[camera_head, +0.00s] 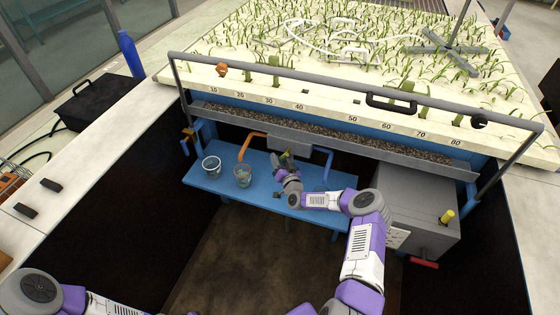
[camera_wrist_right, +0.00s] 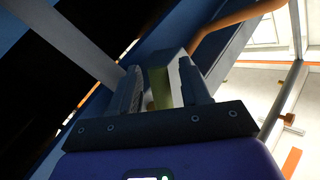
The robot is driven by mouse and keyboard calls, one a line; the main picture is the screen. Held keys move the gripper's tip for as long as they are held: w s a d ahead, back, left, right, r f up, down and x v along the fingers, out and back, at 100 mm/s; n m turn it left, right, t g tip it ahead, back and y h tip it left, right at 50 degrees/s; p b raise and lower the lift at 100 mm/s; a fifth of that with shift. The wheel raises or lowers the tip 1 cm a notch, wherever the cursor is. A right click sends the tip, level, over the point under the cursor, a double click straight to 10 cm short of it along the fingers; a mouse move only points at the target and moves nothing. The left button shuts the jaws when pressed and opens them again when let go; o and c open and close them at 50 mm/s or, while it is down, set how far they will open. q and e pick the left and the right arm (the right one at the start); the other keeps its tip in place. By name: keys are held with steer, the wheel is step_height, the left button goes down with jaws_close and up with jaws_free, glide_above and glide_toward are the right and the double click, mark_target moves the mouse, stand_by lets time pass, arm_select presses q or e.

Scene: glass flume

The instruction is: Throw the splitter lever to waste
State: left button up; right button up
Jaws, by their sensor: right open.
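The splitter (camera_head: 290,139) is a grey box under the flume's front edge, with an orange pipe (camera_head: 250,142) on its left and a blue pipe (camera_head: 326,158) on its right. My right gripper (camera_head: 283,163) is just below the splitter. A small yellow-green piece, seemingly the lever (camera_head: 286,156), shows at its fingertips. In the right wrist view the piece (camera_wrist_right: 160,88) stands between the two open fingers; I cannot tell whether either touches it. The gripper hides much of it, and its exact tilt is unclear. My left gripper is out of view.
A blue bench (camera_head: 215,183) below the splitter carries a clear cup (camera_head: 211,167) and a second cup (camera_head: 243,176) with brownish contents. A grey cabinet (camera_head: 420,205) with a yellow knob stands to the right. The numbered rail (camera_head: 330,112) and bar run above.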

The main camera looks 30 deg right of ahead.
jaws_close()
steer(key=shift+s+n+g+p, duration=0.15)
steer(key=shift+n+g+p, duration=0.4)
steer(key=shift+p, duration=0.2)
steer(key=shift+s+d+f+n+g+p, duration=0.1)
steer(key=shift+s+d+n+g+p, duration=0.2)
steer(key=shift+n+g+p, duration=0.4)
steer(key=shift+s+d+f+n+g+h+p, duration=0.2)
steer(key=shift+n+g+p, duration=0.2)
steer(key=shift+n+g, duration=0.15)
steer(key=shift+s+d+f+n+g+h+p, duration=0.1)
steer(key=shift+s+d+n+g+p, duration=0.1)
steer(key=shift+n+g+p, duration=0.25)
